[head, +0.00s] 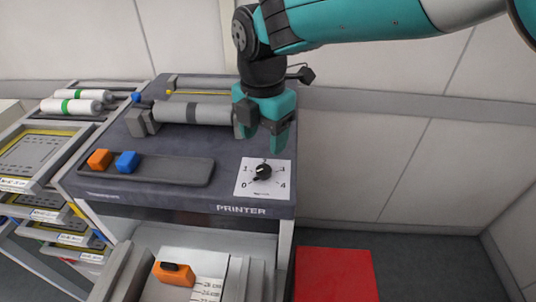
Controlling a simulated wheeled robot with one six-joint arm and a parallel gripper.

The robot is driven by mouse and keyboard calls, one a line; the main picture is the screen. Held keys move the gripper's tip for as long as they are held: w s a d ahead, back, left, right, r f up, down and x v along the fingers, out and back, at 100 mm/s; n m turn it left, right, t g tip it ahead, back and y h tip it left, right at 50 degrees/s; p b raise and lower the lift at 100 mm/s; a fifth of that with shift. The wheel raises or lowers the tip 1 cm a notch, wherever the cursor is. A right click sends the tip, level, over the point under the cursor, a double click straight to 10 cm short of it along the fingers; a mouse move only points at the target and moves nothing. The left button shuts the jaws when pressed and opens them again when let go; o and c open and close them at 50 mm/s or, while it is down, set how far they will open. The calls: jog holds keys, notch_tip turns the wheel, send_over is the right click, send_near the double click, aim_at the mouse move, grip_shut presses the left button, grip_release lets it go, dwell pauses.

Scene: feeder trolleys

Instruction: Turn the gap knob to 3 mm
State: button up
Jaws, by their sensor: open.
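The gap knob (263,171) is a small black knob on a white dial plate (244,192) at the printer's front right corner. The dial carries marks 0 to 4, with 0 at lower left, 2 at the top, and 3 at the right. The knob's narrow end seems to point to the lower left, near 0, but it is small. My gripper (275,138) is open and empty, with teal fingers pointing down. It hangs above and slightly behind the knob, apart from it.
The grey printer top (228,170) holds a roller (190,112) behind and a tray (180,172) with an orange block (100,159) and a blue block (127,161) at left. Feeder trolleys (30,155) stand at left. A red floor patch (335,275) lies at lower right.

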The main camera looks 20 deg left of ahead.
aim_at(264, 168)
notch_tip(264, 168, down, 8)
jog(key=shift+r+p, duration=0.1)
jog(key=shift+p, duration=0.75)
jog(key=c, duration=0.9)
